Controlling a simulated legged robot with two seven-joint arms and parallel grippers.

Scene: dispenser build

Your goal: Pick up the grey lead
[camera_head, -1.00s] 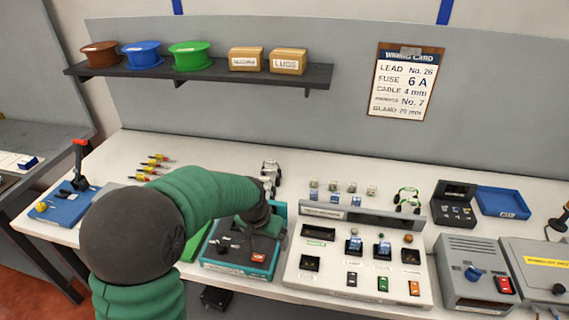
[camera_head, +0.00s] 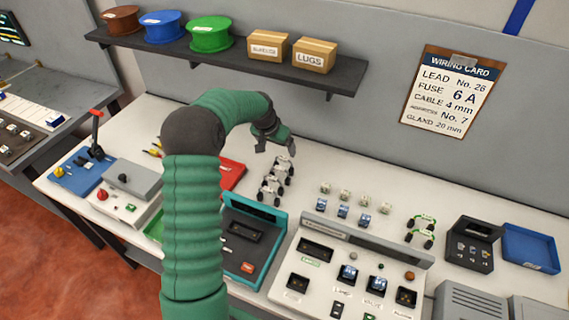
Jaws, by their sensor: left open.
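Several grey leads with black ends (camera_head: 270,188) lie in a row on the white bench, right of the red item and behind the teal-edged device. My left gripper (camera_head: 276,147) is open and empty, above the bench at the far end of this row. It looks close to the farthest lead (camera_head: 285,166), but I cannot tell the exact height between them. Green leads with black ends (camera_head: 421,231) lie farther right. My right gripper is out of view.
A teal-edged device (camera_head: 247,238) and a white panel with switches (camera_head: 345,280) stand in front. Small blue and pale parts (camera_head: 343,211) lie right of the leads. A shelf (camera_head: 235,68) with spools and boxes hangs behind. A wiring card (camera_head: 452,92) is on the wall.

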